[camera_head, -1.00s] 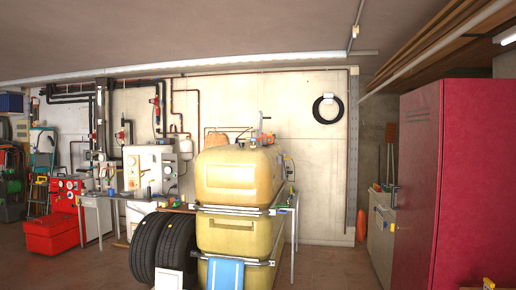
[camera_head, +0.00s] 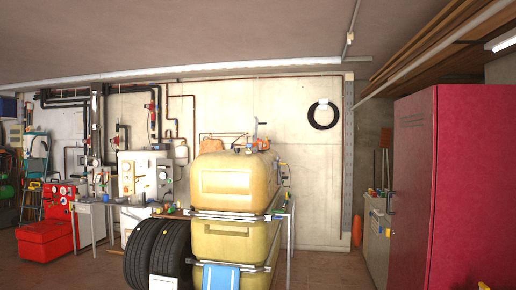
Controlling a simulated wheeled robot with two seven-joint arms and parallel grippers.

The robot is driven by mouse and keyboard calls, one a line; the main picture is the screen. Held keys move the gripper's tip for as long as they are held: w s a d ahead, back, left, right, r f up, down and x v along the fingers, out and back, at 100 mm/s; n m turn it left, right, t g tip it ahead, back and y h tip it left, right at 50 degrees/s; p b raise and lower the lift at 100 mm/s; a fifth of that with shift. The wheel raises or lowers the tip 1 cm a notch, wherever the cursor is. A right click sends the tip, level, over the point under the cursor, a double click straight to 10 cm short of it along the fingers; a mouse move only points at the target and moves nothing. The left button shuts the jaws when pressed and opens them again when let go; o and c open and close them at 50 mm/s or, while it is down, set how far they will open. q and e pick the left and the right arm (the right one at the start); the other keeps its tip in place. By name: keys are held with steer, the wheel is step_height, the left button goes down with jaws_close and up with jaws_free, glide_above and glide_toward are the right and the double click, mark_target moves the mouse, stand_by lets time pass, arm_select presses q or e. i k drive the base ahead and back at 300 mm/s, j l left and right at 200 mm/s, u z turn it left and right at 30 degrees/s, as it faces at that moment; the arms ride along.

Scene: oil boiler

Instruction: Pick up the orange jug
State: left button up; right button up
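No orange jug can be made out for certain in the head view. An upright orange object (camera_head: 357,230) stands low by the back wall, between the metal post and the grey cabinet; it is too small to tell whether it is a jug. A smaller orange-red item (camera_head: 262,144) sits on top of the big yellow tank (camera_head: 235,185).
Two black tyres (camera_head: 157,250) lean left of the tank. A tall red cabinet (camera_head: 460,190) fills the right side, with a grey cabinet (camera_head: 377,240) beside it. A red toolbox (camera_head: 45,240) stands far left. Floor shows between the tank and the grey cabinet.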

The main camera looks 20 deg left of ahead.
mark_target(260, 143)
steer(key=i+u, duration=0.15)
steer(key=i, duration=6.5)
steer(key=j, duration=0.1)
